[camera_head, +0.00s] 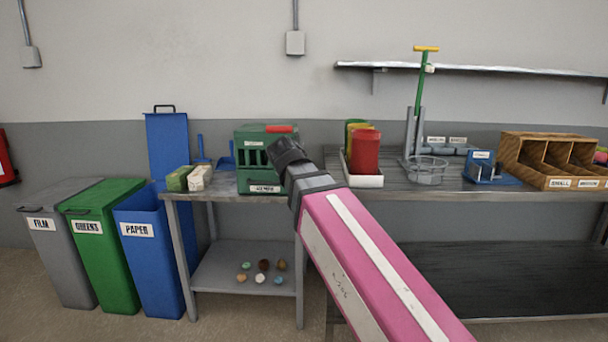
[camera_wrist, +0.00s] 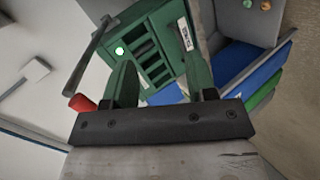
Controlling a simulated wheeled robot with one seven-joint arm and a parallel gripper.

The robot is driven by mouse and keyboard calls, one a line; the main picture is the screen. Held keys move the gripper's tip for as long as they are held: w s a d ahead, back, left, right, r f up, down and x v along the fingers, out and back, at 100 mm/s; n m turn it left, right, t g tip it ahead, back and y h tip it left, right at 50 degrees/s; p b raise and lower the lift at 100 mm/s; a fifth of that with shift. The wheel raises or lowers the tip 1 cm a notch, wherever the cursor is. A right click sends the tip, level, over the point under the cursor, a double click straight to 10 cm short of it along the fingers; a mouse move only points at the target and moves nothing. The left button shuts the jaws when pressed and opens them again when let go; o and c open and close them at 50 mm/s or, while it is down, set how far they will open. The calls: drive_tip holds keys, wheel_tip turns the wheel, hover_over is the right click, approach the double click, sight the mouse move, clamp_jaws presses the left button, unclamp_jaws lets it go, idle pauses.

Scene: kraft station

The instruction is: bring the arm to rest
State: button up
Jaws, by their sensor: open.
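My pink and white arm (camera_head: 375,265) reaches from the lower right up toward the left table. Its dark wrist end (camera_head: 290,155) is in front of the right side of a green slotted box (camera_head: 252,157). In the wrist view my gripper (camera_wrist: 158,60) is open, its two fingers apart with nothing held between them. The green box (camera_wrist: 165,25) with its dark slots and white label lies beyond the fingers. I cannot tell the gap between fingers and box. In the head view the fingers are hidden behind the wrist.
Grey, green and blue bins (camera_head: 135,235) stand at the left. Two small cartons (camera_head: 190,179) are left of the box. On the right table are a white tray (camera_head: 366,181) with coloured containers, a wire stand with a green rod (camera_head: 420,85) and a wooden sorter (camera_head: 552,158).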

drive_tip(key=d+f+m+g, duration=0.2)
drive_tip(key=d+f, duration=0.2)
drive_tip(key=f, duration=0.4)
drive_tip(key=s+d+f+m+g, duration=0.1)
drive_tip(key=d+f+m+g, duration=0.1)
drive_tip(key=d+f, duration=0.45)
drive_tip(key=d+f+m+g, duration=0.2)
drive_tip(key=f+m, duration=0.1)
drive_tip(key=f, duration=0.6)
drive_tip(key=s+d+f+m+g, duration=0.2)
drive_tip(key=s+d+f, duration=0.3)
drive_tip(key=f, duration=0.5)
drive_tip(key=s+d+f+m+g+y, duration=0.1)
drive_tip(key=s+d+f+m+g, duration=0.2)
drive_tip(key=f, duration=0.7)
drive_tip(key=s+d+m, duration=0.2)
drive_tip(key=s+d, duration=0.1)
drive_tip(key=s, duration=0.1)
drive_tip(key=shift+d+f+m+g, duration=0.15)
drive_tip(key=shift+m+g, duration=0.15)
drive_tip(key=shift+s, duration=0.1)
